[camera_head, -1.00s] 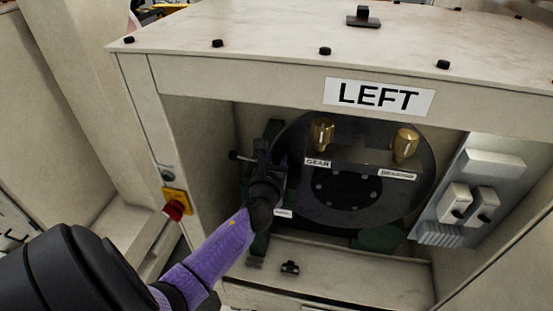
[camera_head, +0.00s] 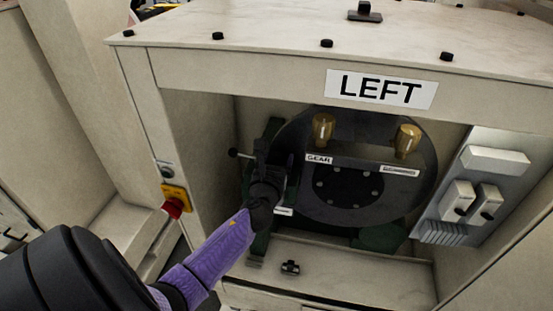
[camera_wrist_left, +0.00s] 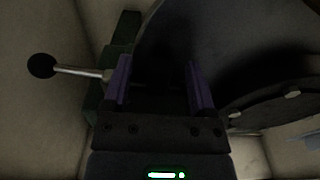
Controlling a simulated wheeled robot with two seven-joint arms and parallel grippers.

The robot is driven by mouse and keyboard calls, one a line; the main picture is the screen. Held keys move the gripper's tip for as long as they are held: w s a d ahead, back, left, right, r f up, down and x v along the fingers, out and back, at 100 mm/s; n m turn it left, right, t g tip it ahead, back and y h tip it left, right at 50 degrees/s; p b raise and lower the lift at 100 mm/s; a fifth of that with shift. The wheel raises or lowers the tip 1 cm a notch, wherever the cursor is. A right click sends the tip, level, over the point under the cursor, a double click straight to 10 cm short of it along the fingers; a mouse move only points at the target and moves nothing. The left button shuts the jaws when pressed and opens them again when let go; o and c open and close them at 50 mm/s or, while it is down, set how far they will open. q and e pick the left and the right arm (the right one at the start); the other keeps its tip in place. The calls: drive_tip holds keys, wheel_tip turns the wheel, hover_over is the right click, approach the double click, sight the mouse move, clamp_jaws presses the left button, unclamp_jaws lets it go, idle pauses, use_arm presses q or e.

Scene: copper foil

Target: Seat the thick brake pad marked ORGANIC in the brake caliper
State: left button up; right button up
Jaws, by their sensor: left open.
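My left arm reaches into the cabinet marked LEFT (camera_head: 382,89). My left gripper (camera_head: 266,165) is at the left side of a dark round disc (camera_head: 405,195) in the head view. In the left wrist view my left gripper (camera_wrist_left: 160,88) has its two purple fingers spread apart, with a dark area between them. A lever with a black ball knob (camera_wrist_left: 42,66) sticks out left of the fingers, by a green bracket (camera_wrist_left: 122,35). The brake caliper cannot be made out clearly behind the gripper. I cannot make out a pad marked ORGANIC. My right gripper is not in view.
Two brass knobs, one left (camera_head: 323,127) and one right (camera_head: 407,140), stand above a label reading GEAR (camera_head: 319,159). A switch panel (camera_head: 470,190) is on the right wall. A red button (camera_head: 173,207) sits on the left post. A small black part (camera_head: 290,267) lies on the cabinet floor.

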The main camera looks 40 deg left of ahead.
use_arm(q)
drive_tip(key=shift+s+d+f, duration=0.2)
drive_tip(key=shift+s+f, duration=0.05)
drive_tip(key=shift+f, duration=0.4)
drive_tip(key=shift+s+d, duration=0.1)
drive_tip(key=shift+s, duration=0.1)
drive_tip(key=r+p+v, duration=0.1)
drive_tip(key=v, duration=0.8)
drive_tip(key=shift+p, duration=0.3)
drive_tip(key=shift+r, duration=0.15)
